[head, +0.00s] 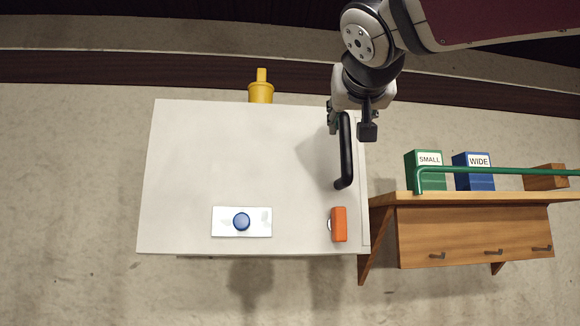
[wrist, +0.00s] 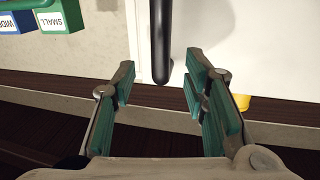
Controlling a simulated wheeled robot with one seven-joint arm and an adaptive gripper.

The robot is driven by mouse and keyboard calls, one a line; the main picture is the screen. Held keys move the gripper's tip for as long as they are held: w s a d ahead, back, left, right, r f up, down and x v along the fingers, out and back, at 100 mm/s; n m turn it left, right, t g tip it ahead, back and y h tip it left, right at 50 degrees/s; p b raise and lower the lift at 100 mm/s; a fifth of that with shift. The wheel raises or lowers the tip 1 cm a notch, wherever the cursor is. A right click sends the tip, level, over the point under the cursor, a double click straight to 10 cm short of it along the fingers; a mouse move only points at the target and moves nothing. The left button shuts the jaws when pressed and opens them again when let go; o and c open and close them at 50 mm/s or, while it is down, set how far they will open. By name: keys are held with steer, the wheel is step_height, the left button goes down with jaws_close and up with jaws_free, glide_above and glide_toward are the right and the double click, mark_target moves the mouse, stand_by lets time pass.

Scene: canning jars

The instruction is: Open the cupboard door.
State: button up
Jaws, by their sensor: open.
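The white cupboard door (head: 230,150) looks shut in the head view. A black bar handle (head: 347,165) runs along its right side. My gripper (head: 350,122) is at the handle's upper end in the head view, open, with one finger on each side. In the wrist view, the black handle (wrist: 161,40) reaches in between the spread fingertips of my gripper (wrist: 162,75), with a gap on both sides. An orange latch-like piece (head: 339,224) is on the door near its right edge, below the handle. A white plate with a blue knob (head: 241,222) is at lower left.
A yellow funnel-shaped thing (head: 261,92) is at the cupboard's top edge. On the right, a wooden shelf (head: 470,197) with hooks and a green rail (head: 500,171) holds a green SMALL box (head: 425,175) and a blue WIDE box (head: 472,178). The wall left of the cupboard is clear.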

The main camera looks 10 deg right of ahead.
mark_target(346, 130)
steer(key=w, duration=0.2)
steer(key=w+d+p, duration=0.1)
steer(key=w, duration=0.4)
steer(key=shift+d, duration=0.15)
steer(key=shift+c, duration=0.2)
jaws_close()
